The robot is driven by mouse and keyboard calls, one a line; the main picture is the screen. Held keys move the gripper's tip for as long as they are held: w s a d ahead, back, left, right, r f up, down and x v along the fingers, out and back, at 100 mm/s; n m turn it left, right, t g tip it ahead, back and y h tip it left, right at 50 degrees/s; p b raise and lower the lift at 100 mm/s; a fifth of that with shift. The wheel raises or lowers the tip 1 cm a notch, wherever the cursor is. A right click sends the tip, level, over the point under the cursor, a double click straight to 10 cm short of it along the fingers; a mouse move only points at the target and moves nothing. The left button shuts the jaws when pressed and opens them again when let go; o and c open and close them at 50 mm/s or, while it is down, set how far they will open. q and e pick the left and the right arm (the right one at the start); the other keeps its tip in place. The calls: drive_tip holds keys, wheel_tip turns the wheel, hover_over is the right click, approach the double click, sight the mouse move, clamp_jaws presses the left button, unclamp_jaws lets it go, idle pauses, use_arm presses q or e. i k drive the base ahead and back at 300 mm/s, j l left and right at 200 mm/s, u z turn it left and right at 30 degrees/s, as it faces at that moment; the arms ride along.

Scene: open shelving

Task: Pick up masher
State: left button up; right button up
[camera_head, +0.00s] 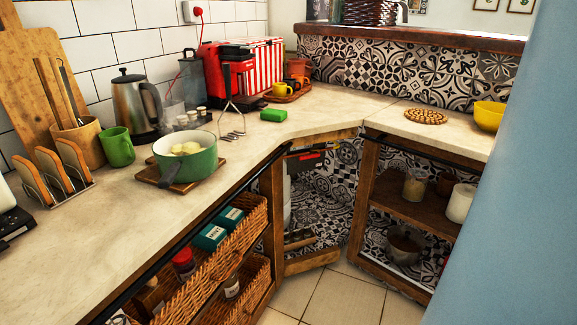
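The masher (229,104) stands upright on the pale counter, just behind and right of the green pot. The green pot (198,163) sits on a wooden board and holds pale yellow pieces that look like potatoes. Its dark handle points toward the front. Neither of my grippers shows in this view.
A kettle (136,104), a green mug (118,147) and a red-striped box (256,72) stand near the masher. A green sponge (274,115) lies to its right. The counter (315,111) right of the sponge is clear. A large blue surface (520,200) blocks the right side.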

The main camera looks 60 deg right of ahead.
sight(226, 67)
drive_tip(key=z, duration=1.5)
drive_tip(key=i+l+u, duration=0.2)
drive_tip(key=i+u, duration=0.15)
drive_tip(key=i, duration=0.15)
drive_tip(key=i+l+u, duration=0.4)
drive_tip(key=i+j, duration=0.05)
drive_tip(key=i, duration=0.05)
